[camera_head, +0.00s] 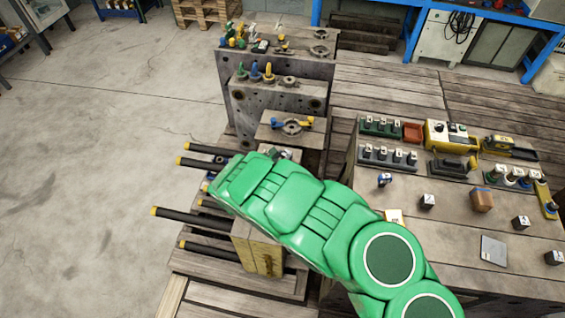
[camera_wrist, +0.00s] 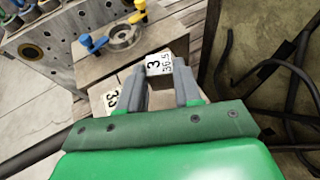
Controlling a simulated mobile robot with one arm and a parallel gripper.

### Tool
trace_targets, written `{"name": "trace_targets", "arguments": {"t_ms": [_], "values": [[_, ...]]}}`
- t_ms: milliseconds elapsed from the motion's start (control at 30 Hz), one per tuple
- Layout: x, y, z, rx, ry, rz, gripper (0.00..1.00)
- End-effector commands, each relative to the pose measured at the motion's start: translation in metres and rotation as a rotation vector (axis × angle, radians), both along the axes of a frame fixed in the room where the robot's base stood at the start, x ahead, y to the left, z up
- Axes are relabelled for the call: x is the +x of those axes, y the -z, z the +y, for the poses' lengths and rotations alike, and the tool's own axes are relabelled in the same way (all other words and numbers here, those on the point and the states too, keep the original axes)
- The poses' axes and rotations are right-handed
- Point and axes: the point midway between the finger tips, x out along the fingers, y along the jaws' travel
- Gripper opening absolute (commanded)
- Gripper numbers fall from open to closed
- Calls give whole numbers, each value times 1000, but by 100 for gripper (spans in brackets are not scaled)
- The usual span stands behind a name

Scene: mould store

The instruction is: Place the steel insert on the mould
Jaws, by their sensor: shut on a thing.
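In the wrist view my gripper (camera_wrist: 165,80) is shut on a small block with a white label marked 3 (camera_wrist: 159,64), which I take to be the steel insert. The held block appears over the top of a tan-grey mould block (camera_wrist: 97,91). I cannot tell whether it touches it. A second white label (camera_wrist: 111,99) lies left of the fingers. Beyond is a mould block with a ring and blue and yellow clamps (camera_wrist: 122,37), also in the head view (camera_head: 291,126). In the head view my green arm hides most of the gripper and insert.
Taller mould plates (camera_head: 279,95) stand behind. Black rods with yellow tips (camera_head: 192,217) stick out left. A bench (camera_head: 445,215) at right carries small numbered blocks, a flat grey plate (camera_head: 494,250) and yellow tools (camera_head: 446,131). Dark hoses (camera_wrist: 285,70) lie right of the gripper. Floor at left is clear.

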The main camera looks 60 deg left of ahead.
Motion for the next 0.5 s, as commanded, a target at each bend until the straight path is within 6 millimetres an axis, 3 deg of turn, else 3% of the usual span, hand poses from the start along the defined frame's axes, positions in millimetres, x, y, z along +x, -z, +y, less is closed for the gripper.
{"name": "trace_targets", "arguments": {"t_ms": [200, 500], "values": [[3, 6, 3, 0, 3, -1, 0], [2, 34, 2, -3, 1, 0, 0]]}}
